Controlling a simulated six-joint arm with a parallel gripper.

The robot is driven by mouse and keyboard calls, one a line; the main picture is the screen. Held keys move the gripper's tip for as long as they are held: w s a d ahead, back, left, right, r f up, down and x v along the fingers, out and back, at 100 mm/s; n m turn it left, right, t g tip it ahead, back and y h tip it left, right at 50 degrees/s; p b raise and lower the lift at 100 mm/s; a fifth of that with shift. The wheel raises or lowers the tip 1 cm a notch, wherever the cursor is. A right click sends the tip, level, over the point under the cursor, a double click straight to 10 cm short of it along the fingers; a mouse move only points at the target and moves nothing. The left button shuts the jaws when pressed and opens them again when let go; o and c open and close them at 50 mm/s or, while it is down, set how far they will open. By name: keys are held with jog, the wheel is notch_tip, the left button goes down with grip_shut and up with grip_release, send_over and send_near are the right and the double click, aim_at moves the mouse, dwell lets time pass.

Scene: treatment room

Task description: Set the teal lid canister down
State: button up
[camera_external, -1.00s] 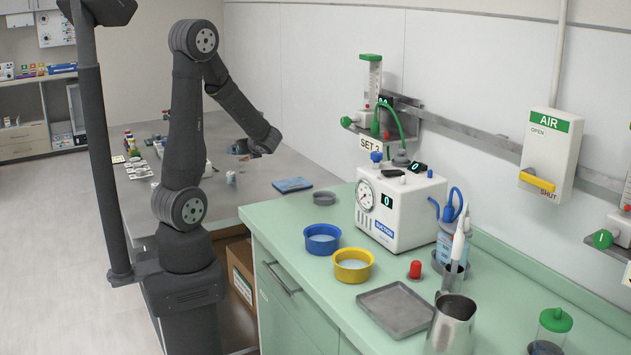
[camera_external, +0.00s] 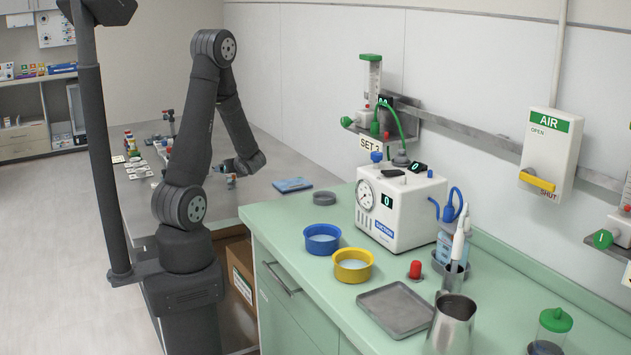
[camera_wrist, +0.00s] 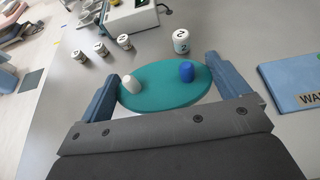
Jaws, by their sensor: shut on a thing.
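The teal lid canister shows in the wrist view as a round teal lid (camera_wrist: 165,92) seen from above, with a white port and a blue port on top. In the external view my gripper (camera_external: 230,173) is low over the grey table; the canister is mostly hidden there. I cannot tell whether its base touches the table.
In the wrist view, a white numbered pot (camera_wrist: 181,41) stands just beyond the lid, with several more at upper left. A blue flat box (camera_wrist: 293,83) lies to the right. Grey table (camera_wrist: 225,50) is bare between lid and box.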

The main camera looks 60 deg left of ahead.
jog(key=shift+f, duration=0.1)
jog(key=o, duration=1.1)
jog(key=shift+d+r, duration=0.2)
jog(key=v, duration=1.1)
jog(key=shift+d, duration=0.35)
jog(key=shift+a, duration=0.15)
jog(key=x, duration=1.2)
jog(key=shift+r, duration=0.4)
